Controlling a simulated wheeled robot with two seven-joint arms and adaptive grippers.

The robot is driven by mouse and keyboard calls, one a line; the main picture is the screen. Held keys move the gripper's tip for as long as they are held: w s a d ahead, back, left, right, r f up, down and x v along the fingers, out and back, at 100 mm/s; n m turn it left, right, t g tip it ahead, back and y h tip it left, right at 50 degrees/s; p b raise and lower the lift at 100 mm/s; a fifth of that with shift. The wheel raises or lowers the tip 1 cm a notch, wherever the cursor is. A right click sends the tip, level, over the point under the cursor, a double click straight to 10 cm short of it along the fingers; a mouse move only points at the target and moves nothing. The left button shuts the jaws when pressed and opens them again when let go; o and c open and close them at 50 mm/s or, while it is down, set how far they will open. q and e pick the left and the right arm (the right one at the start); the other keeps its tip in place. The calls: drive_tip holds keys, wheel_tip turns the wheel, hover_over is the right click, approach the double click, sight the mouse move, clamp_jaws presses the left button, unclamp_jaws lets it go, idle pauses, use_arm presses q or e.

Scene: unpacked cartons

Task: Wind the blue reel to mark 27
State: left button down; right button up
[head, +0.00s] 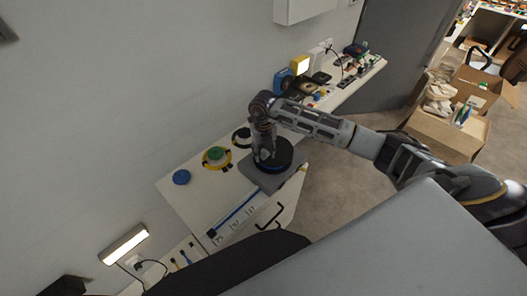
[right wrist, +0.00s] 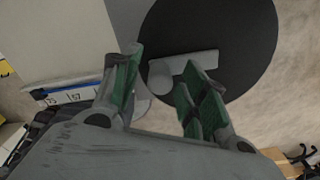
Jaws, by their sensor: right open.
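My right gripper (head: 267,160) points down over the reel. In the right wrist view, the open gripper (right wrist: 163,72) has its green-padded fingers on either side of the bar's left end; I cannot tell whether they touch it. A blue-striped scale (head: 236,213) carries number labels, partly readable in the right wrist view (right wrist: 70,96). My left gripper is not in view.
A green knob (head: 215,154) on a yellow ring and a blue disc (head: 181,177) stand left of the reel. Small devices and a lit yellow lamp (head: 300,64) crowd the counter's far end. Open cartons (head: 447,133) stand on the floor at right.

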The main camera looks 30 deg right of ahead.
clamp_jaws()
drive_tip(key=shift+w, duration=0.1)
idle(0.4)
